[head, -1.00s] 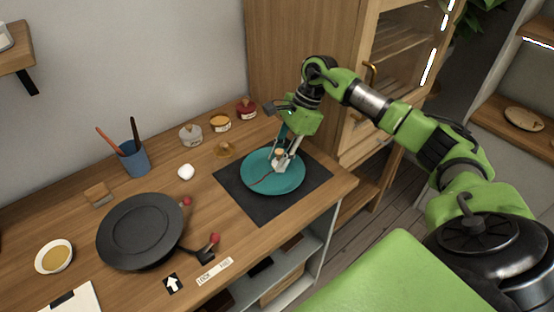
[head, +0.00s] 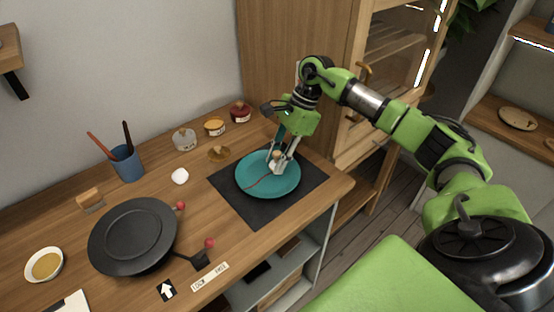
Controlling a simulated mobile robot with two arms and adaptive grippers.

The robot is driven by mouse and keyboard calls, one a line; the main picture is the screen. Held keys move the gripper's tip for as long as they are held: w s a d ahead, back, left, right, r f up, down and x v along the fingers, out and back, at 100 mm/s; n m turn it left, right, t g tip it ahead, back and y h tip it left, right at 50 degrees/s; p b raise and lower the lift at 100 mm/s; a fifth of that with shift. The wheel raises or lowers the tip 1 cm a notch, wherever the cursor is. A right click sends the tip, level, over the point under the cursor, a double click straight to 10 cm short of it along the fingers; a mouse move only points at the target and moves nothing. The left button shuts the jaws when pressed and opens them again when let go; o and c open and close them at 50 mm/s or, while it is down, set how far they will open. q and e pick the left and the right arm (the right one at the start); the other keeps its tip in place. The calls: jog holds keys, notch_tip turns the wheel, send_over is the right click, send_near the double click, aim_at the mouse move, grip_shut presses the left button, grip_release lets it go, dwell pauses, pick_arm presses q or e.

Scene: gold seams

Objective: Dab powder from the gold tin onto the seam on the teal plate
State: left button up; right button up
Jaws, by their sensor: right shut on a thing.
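The teal plate (head: 284,186) lies on a dark mat. A thin reddish seam (head: 258,183) crosses its left part. My right gripper (head: 278,164) is over the plate's upper middle, pointing down, shut on a small pale thing with a brown top. The fingers hide much of it, and I cannot tell whether it touches the plate. A jar with a gold-yellow band (head: 214,127) stands at the back, between a red jar (head: 240,113) and a grey one (head: 184,140); I cannot tell whether it is the gold tin. My left gripper is out of view.
A small brass-coloured thing (head: 219,154) lies behind the mat (head: 251,208). To the left are a white lump (head: 180,176), a black round turntable-like stand (head: 130,235), a blue cup with sticks (head: 127,164) and a white bowl of golden contents (head: 45,265). A cabinet (head: 290,60) stands behind.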

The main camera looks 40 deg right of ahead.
aim_at(252, 182)
jog(key=shift+w, duration=0.2)
jog(key=shift+s+f+b, duration=0.15)
jog(key=shift+s+b, duration=0.1)
jog(key=shift+b, duration=0.05)
jog(key=shift+a, duration=0.8)
jog(key=shift+s+a, duration=0.35)
jog(key=shift+a, duration=0.4)
jog(key=shift+w+a, duration=0.45)
jog(key=shift+a, duration=0.15)
jog(key=shift+s+a, duration=0.45)
jog(key=shift+s, duration=0.15)
jog(key=shift+c, duration=0.2)
jog(key=shift+w+a, duration=0.4)
jog(key=shift+a, duration=0.4)
